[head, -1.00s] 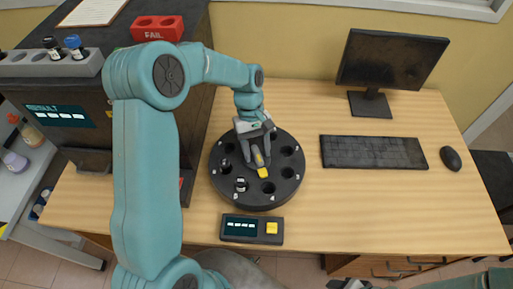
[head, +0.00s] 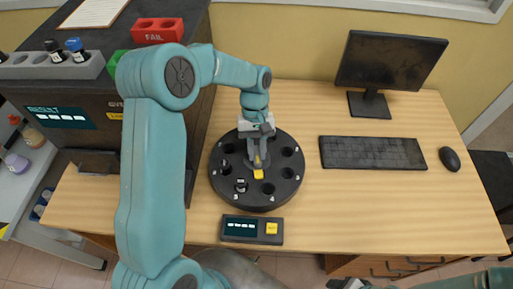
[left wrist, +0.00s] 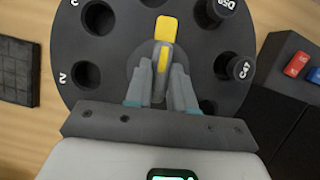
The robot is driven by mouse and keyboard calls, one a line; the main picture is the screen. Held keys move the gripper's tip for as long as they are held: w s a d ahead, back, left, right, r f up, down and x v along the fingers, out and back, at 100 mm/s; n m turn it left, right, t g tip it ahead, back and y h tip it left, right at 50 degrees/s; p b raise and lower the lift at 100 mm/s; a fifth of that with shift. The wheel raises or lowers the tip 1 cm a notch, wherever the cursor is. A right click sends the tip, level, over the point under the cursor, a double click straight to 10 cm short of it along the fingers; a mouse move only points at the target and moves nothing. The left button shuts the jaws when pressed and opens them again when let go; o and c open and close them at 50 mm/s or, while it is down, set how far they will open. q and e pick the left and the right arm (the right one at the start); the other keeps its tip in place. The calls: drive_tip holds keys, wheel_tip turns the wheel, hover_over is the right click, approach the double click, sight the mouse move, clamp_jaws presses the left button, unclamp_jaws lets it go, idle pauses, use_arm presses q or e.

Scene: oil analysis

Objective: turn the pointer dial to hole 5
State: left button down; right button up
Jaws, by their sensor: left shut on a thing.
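The black round dial plate (head: 222,188) with a ring of holes lies on the desk. My left gripper (head: 257,162) is shut on the pointer. In the left wrist view, its two fingers (left wrist: 163,85) flank the pointer, whose yellow tip (left wrist: 167,30) sticks out ahead. Numbers 2 and 3 show there; the 5 mark cannot be made out. My right gripper (head: 348,284) is barely visible at the bottom edge.
A display box (head: 240,229) with a yellow button stands in front of the dial. A keyboard (head: 373,152), monitor (head: 388,62) and mouse (head: 450,158) are right. A dark machine (head: 75,95) with a red FAIL rack (head: 157,31) stands left. Desk between dial and keyboard is clear.

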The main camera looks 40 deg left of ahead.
use_arm(q)
drive_tip(key=m+y, duration=0.1)
drive_tip(key=m, duration=0.2)
drive_tip(key=shift+w+d+r+g, duration=0.1)
drive_tip(key=shift+g, duration=0.2)
drive_tip(key=shift+m+y+p, duration=0.3)
drive_tip(key=shift+m+y, duration=0.3)
drive_tip(key=shift+m, duration=1)
drive_tip(key=shift+w, duration=0.1)
drive_tip(key=c, duration=1)
unclamp_jaws()
drive_tip(key=shift+o, duration=0.2)
drive_tip(key=d+v, duration=0.1)
drive_tip(key=v, duration=1.5)
drive_tip(key=shift+w+a+p, duration=0.25)
drive_tip(key=shift+a+p, duration=0.15)
drive_tip(key=shift+p, duration=0.05)
